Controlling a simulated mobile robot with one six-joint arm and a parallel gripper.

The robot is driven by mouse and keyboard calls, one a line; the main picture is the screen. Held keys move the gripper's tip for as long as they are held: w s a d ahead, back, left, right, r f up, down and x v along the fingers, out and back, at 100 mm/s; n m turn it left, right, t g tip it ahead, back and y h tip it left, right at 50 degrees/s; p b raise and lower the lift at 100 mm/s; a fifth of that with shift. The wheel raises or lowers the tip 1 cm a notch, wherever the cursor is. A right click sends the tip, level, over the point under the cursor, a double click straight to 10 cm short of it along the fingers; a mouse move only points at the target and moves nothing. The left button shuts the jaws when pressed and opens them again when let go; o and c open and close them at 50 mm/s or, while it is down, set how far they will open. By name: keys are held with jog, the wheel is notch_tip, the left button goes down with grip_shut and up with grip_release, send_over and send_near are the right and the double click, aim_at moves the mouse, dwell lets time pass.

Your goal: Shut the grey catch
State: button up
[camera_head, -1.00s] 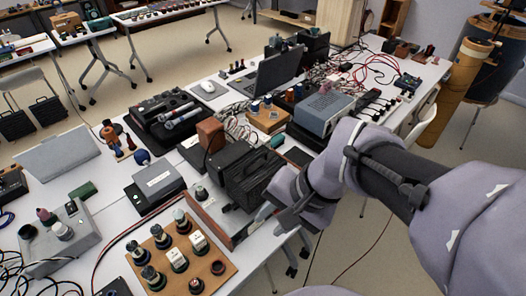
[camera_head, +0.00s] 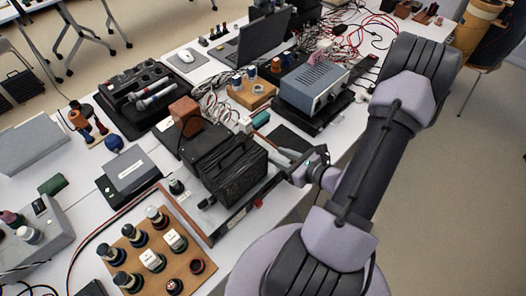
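I cannot clearly make out the grey catch; it is too small or hidden. My gripper (camera_head: 288,164) is at the right side of this black box, low over the table edge. It points left, and its tips are close to the box; I cannot tell whether they touch it. The fingers are too small and partly covered to show whether they are open or shut.
A wooden board with several dark knobs (camera_head: 196,243) lies at the front. A blue-grey instrument (camera_head: 315,88) stands behind my wrist. A small grey-topped box (camera_head: 135,173) is to the left. Loose cables (camera_head: 208,85) lie at the back. Floor is free right of the table.

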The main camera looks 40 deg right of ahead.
jog(key=b+x, duration=0.1)
jog(key=x, duration=0.6)
jog(key=shift+w, duration=0.2)
grip_shut()
